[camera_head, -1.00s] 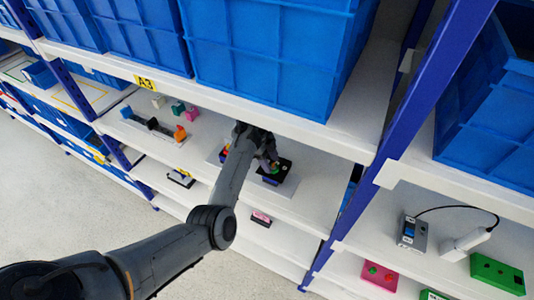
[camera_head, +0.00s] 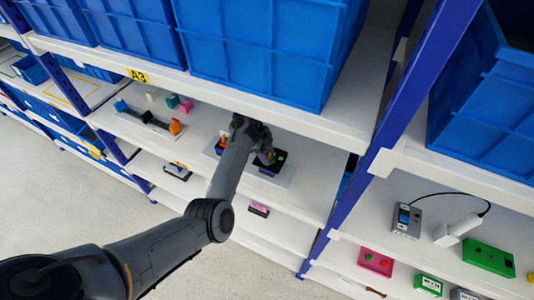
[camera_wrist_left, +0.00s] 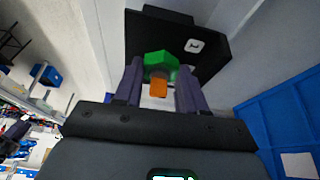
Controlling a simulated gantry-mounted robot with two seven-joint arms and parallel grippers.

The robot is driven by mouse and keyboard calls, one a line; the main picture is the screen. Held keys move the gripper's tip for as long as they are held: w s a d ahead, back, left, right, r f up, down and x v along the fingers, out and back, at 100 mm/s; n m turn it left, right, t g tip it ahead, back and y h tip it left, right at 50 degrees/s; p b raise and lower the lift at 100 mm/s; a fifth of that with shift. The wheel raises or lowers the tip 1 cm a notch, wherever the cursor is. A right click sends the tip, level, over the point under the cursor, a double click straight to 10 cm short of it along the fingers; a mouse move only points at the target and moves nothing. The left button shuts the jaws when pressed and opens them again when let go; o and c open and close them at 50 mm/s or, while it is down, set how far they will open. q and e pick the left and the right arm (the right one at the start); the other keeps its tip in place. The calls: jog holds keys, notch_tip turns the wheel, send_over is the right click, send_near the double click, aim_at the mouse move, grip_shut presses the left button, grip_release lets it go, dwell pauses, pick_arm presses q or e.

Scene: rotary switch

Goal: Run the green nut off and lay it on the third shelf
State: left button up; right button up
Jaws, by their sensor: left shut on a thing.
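The green nut (camera_wrist_left: 160,64) is between the fingertips of my left gripper (camera_wrist_left: 157,82) in the left wrist view. The gripper is shut on it. An orange part (camera_wrist_left: 158,88) shows just below the nut, between the fingers. The nut is in front of a black block (camera_wrist_left: 209,60) with a white square mark. I cannot tell whether the nut is still on a thread. In the head view my left gripper (camera_head: 265,153) reaches over the black block (camera_head: 278,162) on the shelf (camera_head: 310,190) below the blue bins. My right gripper is not in view.
Large blue bins (camera_head: 265,50) fill the shelf above my left arm. A blue upright post (camera_head: 412,95) stands to the right. Further along the same shelf is a dark rail fixture (camera_head: 150,120). A pink block (camera_head: 259,209) sits on a lower shelf.

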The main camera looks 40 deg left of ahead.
pick_arm(q)
jog(key=n+p, duration=0.2)
jog(key=n+t+y+p, duration=0.1)
jog(key=n+p, duration=0.1)
jog(key=n, duration=0.1)
jog(key=n+t+p, duration=0.1)
jog(key=n+p, duration=0.1)
jog(key=p, duration=0.1)
jog(key=shift+s+d+r+n+y, duration=0.3)
jog(key=shift+r+n+y, duration=0.05)
jog(key=shift+n+y, duration=0.05)
jog(key=shift+d+f+n+t+y+p, duration=0.1)
jog(key=shift+n+t+y+p, duration=0.3)
jog(key=shift+n+p, duration=0.55)
jog(key=shift+f+n, duration=0.15)
jog(key=shift+n, duration=0.7)
